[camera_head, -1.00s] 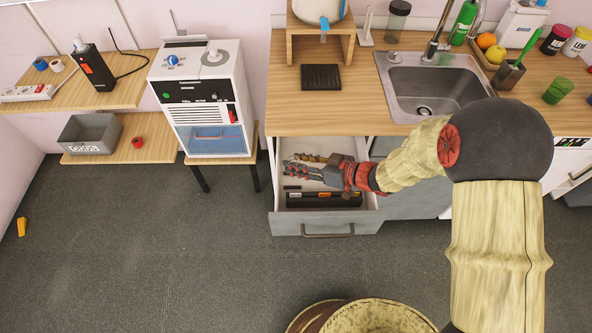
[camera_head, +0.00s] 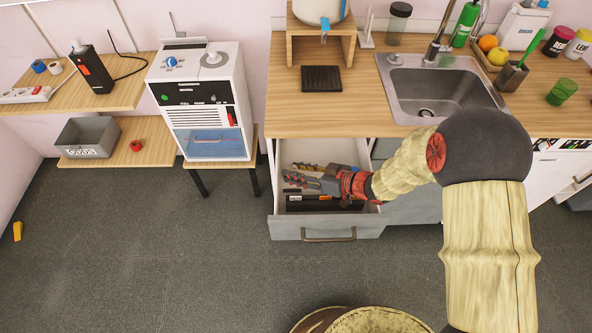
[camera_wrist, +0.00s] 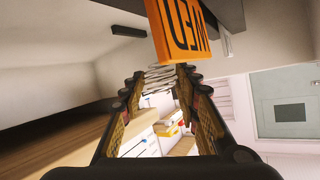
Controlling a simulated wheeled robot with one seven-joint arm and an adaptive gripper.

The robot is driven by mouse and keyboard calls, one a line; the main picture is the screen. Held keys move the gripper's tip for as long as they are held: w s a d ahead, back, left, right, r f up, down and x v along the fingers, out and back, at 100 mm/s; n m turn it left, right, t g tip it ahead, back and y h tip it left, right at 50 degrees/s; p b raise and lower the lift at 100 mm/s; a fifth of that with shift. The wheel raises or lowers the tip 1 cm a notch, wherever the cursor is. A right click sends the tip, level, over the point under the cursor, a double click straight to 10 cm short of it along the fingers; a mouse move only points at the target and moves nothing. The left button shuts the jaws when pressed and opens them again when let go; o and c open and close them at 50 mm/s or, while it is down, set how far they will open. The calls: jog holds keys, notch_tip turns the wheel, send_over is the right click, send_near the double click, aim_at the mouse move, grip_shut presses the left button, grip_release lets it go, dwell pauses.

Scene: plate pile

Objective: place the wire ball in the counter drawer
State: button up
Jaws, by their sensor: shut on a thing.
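The counter drawer (camera_head: 285,226) is pulled open below the counter. My gripper (camera_head: 290,178) is inside its opening, lying nearly level and pointing left. In the wrist view my gripper (camera_wrist: 161,85) has its two fingers converging on a pale, striped wire thing, the wire ball (camera_wrist: 159,78), at the fingertips. The ball is too small to make out in the head view. I cannot tell whether it touches the drawer floor.
The countertop (camera_head: 310,118) overhangs the drawer's back. Open floor lies in front.

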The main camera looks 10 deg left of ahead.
jog(key=shift+f, duration=0.2)
jog(key=o, duration=0.9)
jog(key=shift+r, duration=0.1)
jog(key=shift+r, duration=0.3)
jog(key=shift+p+v, duration=1.6)
jog(key=shift+v, duration=2.25)
